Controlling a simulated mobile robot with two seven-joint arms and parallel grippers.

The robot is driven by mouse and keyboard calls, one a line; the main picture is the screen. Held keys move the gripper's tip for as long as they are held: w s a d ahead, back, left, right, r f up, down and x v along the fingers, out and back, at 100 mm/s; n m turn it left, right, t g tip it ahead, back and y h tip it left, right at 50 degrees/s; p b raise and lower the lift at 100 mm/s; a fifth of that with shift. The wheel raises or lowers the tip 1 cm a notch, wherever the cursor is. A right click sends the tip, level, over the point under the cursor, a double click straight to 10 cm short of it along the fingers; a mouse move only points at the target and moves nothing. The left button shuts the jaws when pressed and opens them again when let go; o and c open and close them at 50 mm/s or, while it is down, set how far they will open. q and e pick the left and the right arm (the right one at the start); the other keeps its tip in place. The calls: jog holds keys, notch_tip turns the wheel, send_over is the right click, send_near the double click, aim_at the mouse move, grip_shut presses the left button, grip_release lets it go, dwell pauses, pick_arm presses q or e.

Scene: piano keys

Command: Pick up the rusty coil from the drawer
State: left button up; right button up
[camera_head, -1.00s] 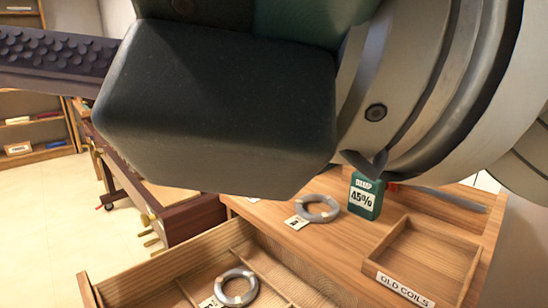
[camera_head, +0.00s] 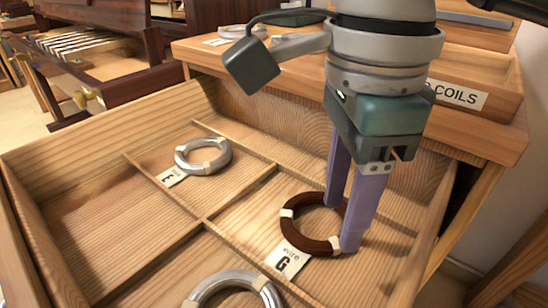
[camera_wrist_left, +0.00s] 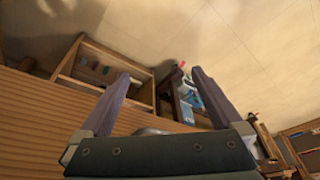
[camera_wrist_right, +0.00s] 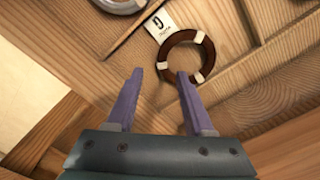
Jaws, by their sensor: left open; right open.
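The rusty brown coil (camera_head: 296,236), with white bands, lies flat in a compartment of the open wooden drawer (camera_head: 90,128), beside a tag reading "wire G" (camera_head: 286,259). My right gripper (camera_head: 343,220) points down at the coil's right side, open and empty, its purple fingers overlapping the rim in the picture. In the right wrist view the coil (camera_wrist_right: 166,53) lies just beyond the right gripper (camera_wrist_right: 157,75); the right fingertip overlaps its near rim, the left is outside. Contact cannot be told. My left gripper (camera_wrist_left: 160,75) is open and empty, away from the drawer.
A silver coil (camera_head: 203,155) with an "E" tag (camera_head: 171,177) lies in a farther compartment; another silver coil (camera_head: 238,282) is nearest. Thin dividers (camera_head: 165,190) separate them. The tabletop (camera_head: 190,50) with an old-coils tray (camera_head: 515,95) stands behind the drawer.

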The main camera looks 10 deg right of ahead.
aim_at(331, 244)
notch_tip(331, 244, down, 5)
jog(key=shift+w+a+r+b, duration=0.1)
jog(key=shift+b, duration=0.75)
jog(key=shift+c, duration=0.3)
grip_shut()
